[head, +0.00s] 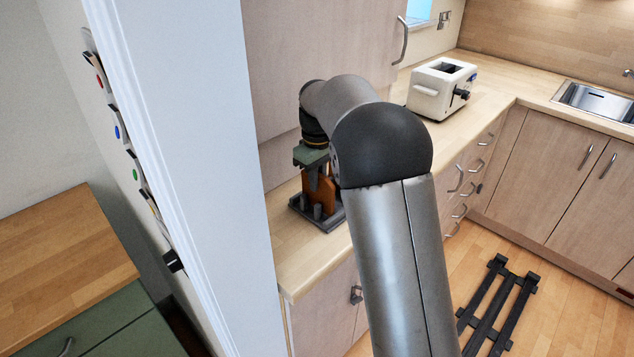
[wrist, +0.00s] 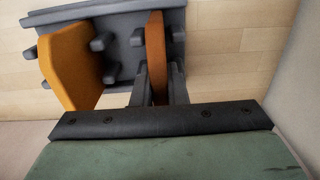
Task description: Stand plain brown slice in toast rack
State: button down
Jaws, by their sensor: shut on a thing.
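The plain brown slice (wrist: 155,48) is edge-on in the wrist view, upright between the fingers of my gripper (wrist: 159,88). My gripper is shut on it, pointing down over the grey toast rack (wrist: 115,18). The slice is in among the rack's posts; I cannot tell whether its lower edge touches the base. An orange-tan slice (wrist: 72,58) stands tilted at the left side of the rack. In the head view the rack (head: 328,222) sits on the counter under my gripper (head: 318,172), with a brown-orange slice face showing; my arm hides part of this area.
A cream toaster (head: 436,92) stands further back on the wooden counter (head: 300,255). A tall cabinet (head: 320,45) rises close behind my wrist. A white wall edge (head: 190,120) is at the left. The sink (head: 597,100) is far right.

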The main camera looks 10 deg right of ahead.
jog(key=shift+f, duration=0.5)
jog(key=c, duration=1.4)
grip_release()
jog(key=shift+c, duration=0.2)
notch_tip(320, 180, up, 13)
jog(key=s+d+f+m, duration=0.1)
jog(key=s+f, duration=0.3)
jog(key=s, duration=0.7)
jog(key=s+d+f+m, duration=0.2)
jog(key=s+f+m, duration=0.2)
jog(key=s, duration=0.8)
jog(key=s+d+f+m, duration=0.2)
jog(key=s+f, duration=0.3)
jog(key=s, duration=0.7)
jog(key=shift+s+d+f, duration=0.2)
jog(key=shift+f, duration=0.2)
